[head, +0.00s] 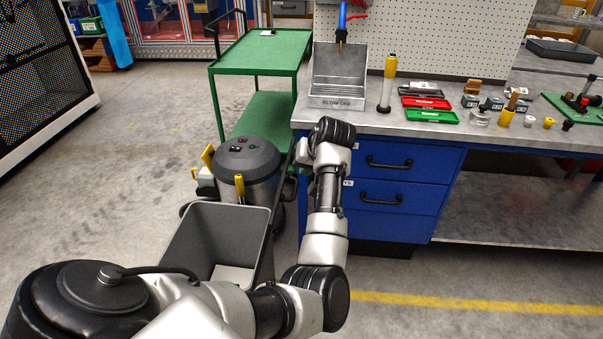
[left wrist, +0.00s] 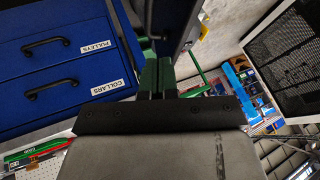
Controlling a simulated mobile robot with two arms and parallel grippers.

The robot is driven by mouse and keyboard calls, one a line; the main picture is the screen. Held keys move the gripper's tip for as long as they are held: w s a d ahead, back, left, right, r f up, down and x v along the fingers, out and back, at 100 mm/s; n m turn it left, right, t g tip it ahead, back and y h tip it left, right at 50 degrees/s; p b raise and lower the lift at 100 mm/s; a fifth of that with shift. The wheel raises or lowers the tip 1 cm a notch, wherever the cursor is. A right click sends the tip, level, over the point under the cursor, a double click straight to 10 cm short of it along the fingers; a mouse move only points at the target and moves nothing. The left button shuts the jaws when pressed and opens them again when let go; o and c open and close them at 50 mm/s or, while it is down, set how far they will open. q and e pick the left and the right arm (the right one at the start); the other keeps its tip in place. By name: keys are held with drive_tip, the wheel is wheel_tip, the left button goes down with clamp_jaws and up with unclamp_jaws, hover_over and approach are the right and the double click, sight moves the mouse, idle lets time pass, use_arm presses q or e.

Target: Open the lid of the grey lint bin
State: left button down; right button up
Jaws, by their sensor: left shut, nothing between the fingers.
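The grey lint bin (head: 190,245) stands on the floor in front of me, its mouth uncovered and a pale patch visible inside. Its dark lid (head: 277,185) stands raised along the bin's right side, seen nearly edge-on. My left gripper (head: 301,152) is at the upper end of the lid, on its right side. In the left wrist view the gripper's fingers (left wrist: 157,78) are together and empty, close to a dark panel (left wrist: 172,22) that looks like the lid. I cannot tell whether they touch it. My right gripper is in neither view.
A workbench with blue drawers (head: 400,170) stands close to the right of my left forearm. A grey canister vacuum (head: 248,165) is just behind the bin, and a green cart (head: 262,50) is beyond it. Open floor (head: 130,150) lies to the left.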

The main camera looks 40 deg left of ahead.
use_arm(q)
drive_tip(key=shift+s+d+r, duration=0.15)
drive_tip(key=shift+d+r, duration=0.1)
drive_tip(key=shift+r, duration=0.35)
